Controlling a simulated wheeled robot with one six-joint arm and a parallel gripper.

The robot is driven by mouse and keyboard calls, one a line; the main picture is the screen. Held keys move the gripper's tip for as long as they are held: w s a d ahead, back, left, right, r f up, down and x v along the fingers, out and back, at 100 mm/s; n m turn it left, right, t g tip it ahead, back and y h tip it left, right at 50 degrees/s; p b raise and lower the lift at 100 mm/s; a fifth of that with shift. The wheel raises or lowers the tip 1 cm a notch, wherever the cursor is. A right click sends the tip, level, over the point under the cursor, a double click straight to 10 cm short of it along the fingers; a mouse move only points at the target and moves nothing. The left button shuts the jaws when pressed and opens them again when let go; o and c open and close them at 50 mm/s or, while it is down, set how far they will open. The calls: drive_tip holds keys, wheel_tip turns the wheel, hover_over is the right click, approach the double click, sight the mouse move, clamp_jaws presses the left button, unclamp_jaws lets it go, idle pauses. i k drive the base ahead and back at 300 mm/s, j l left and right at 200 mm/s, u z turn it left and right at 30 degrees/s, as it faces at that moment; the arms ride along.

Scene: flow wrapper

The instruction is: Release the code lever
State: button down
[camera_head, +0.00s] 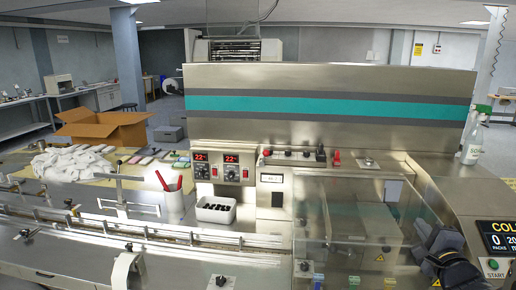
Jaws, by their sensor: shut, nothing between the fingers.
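A row of small knobs and levers runs along the ledge under the teal stripe of the steel machine. A dark lever with red (320,153) stands at its right part, and a small red handle (337,158) is just right of it. I cannot read any label, so I cannot tell which one is the code lever. My gripper (453,271) is at the lower right, dark and shut with nothing in it. It is in front of the machine's right side, well apart from the levers.
A clear guard (345,235) covers the machine's middle right. Red-digit controllers (216,170) and a white bin of dark pieces (216,209) are left of it. A display (498,238) and START button (494,264) are at the far right. A spray bottle (471,145) stands behind.

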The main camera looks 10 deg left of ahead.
sight(266, 153)
drive_tip(key=i+j, duration=0.2)
drive_tip(key=j, duration=0.15)
drive_tip(key=i+j, duration=0.15)
drive_tip(key=j, duration=0.2)
drive_tip(key=i+j, duration=0.2)
drive_tip(key=j, duration=0.2)
drive_tip(key=i+j, duration=0.15)
drive_tip(key=j, duration=0.2)
drive_tip(key=i+j, duration=0.2)
drive_tip(key=j, duration=0.15)
